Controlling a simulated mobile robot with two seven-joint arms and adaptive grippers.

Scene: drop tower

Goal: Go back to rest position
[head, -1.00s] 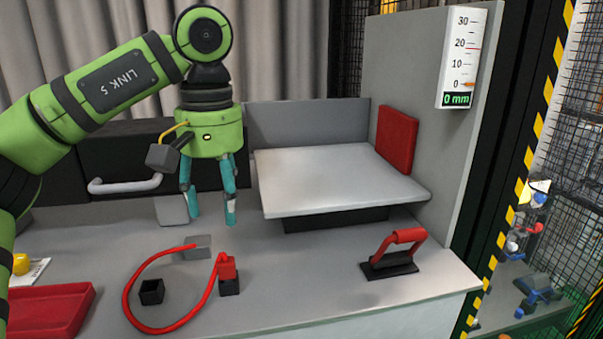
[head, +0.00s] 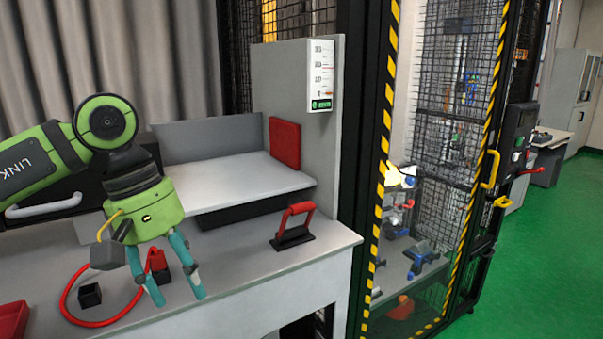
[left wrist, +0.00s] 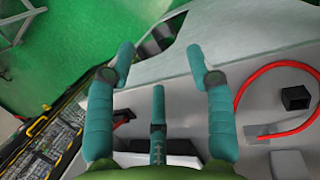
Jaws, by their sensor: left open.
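My left gripper (head: 177,295) hangs over the front part of the grey bench in the head view, tilted, with its teal fingers apart and nothing between them. In the left wrist view its fingers (left wrist: 160,75) are also spread and empty. The red cable loop (head: 66,295) lies on the bench to its left, partly hidden behind the fingers; it also shows in the left wrist view (left wrist: 268,76). A red plug (head: 157,259) on a dark block is just behind the fingers. My right gripper is in neither view.
A black open cube (head: 89,295) sits inside the loop. A red-handled black block (head: 293,232) stands near the bench's right end. Behind are a pale plate (head: 240,180), a red pad (head: 285,143) and an upright scale (head: 321,75). A striped cage (head: 385,150) and green floor (head: 540,250) lie right.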

